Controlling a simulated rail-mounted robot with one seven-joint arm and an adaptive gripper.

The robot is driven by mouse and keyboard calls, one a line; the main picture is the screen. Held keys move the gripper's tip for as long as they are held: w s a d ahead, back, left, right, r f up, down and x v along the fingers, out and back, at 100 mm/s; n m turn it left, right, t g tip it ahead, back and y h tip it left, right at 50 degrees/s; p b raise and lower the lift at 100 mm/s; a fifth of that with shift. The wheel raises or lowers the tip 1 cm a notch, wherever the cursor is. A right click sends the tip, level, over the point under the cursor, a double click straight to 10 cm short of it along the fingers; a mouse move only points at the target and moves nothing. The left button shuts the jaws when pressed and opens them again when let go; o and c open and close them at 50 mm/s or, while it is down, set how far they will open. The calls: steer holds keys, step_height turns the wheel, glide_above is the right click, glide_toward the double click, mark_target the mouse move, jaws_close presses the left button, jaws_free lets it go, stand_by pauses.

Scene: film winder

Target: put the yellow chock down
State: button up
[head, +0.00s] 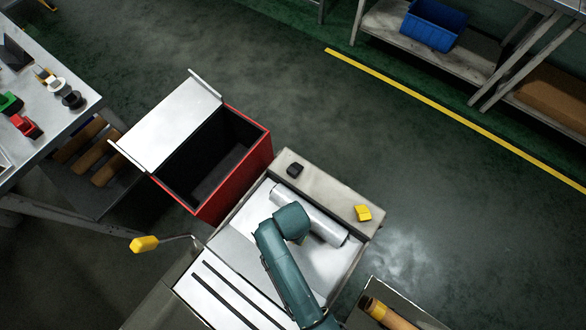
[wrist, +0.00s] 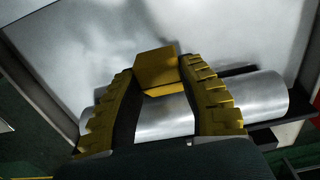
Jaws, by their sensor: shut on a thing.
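A yellow chock (wrist: 156,68) sits between the fingertips of my gripper (wrist: 158,72) in the wrist view. The gripper has two ribbed yellow fingers and is shut on the chock. A silver roller (wrist: 165,118) lies across the view behind the fingers, and a pale flat surface (wrist: 230,30) fills the background. I cannot tell whether the chock touches that surface. In the head view my teal arm hides the gripper and the held chock over the winder, beside the roller (head: 315,217).
A small black block (head: 294,169) is on the same ledge. A red open box (head: 236,170) stands left of the winder. A crank with a yellow handle (head: 144,243) sticks out at the left. A workbench (head: 60,90) is farther left. The floor behind the winder is clear.

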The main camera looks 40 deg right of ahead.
step_height(320, 180, down, 5)
steer(key=shift+r+b, duration=0.1)
steer(key=shift+b, duration=0.9)
steer(key=shift+w, duration=0.1)
steer(key=o, duration=1.1)
